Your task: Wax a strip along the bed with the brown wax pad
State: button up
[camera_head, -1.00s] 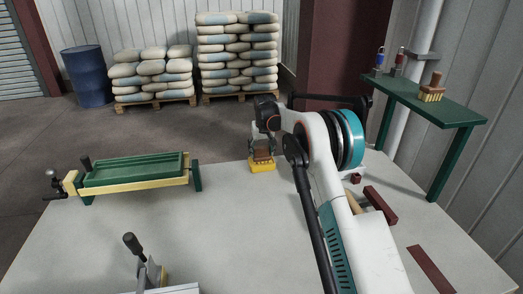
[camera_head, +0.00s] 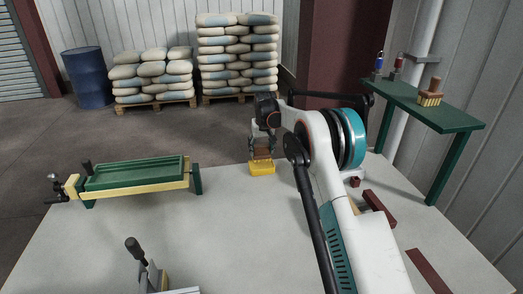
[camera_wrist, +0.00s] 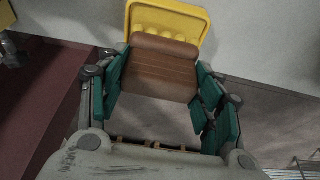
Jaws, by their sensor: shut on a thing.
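The brown wax pad (camera_head: 262,153) is between the fingers of my gripper (camera_head: 262,142), near the far edge of the table. In the wrist view the pad (camera_wrist: 160,72) sits between the green finger pads of my gripper (camera_wrist: 160,85), which are shut on it. The yellow holder (camera_head: 262,168) stands on the table just under the pad, and its bumps now show. It also shows beyond the pad in the wrist view (camera_wrist: 190,24). The green bed (camera_head: 135,172) with a yellow front rail lies at the left of the table, apart from my gripper.
A dark-handled tool (camera_head: 135,246) stands at the table's front. Dark red bars (camera_head: 380,207) lie to the right beside my arm. A green shelf (camera_head: 440,115) at the right holds a brush (camera_head: 431,92). The pale table (camera_head: 190,225) is clear between bed and arm.

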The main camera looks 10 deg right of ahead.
aim_at(262, 146)
jog(key=shift+r+p, duration=1)
jog(key=shift+r, duration=1.1)
jog(key=shift+f, duration=0.1)
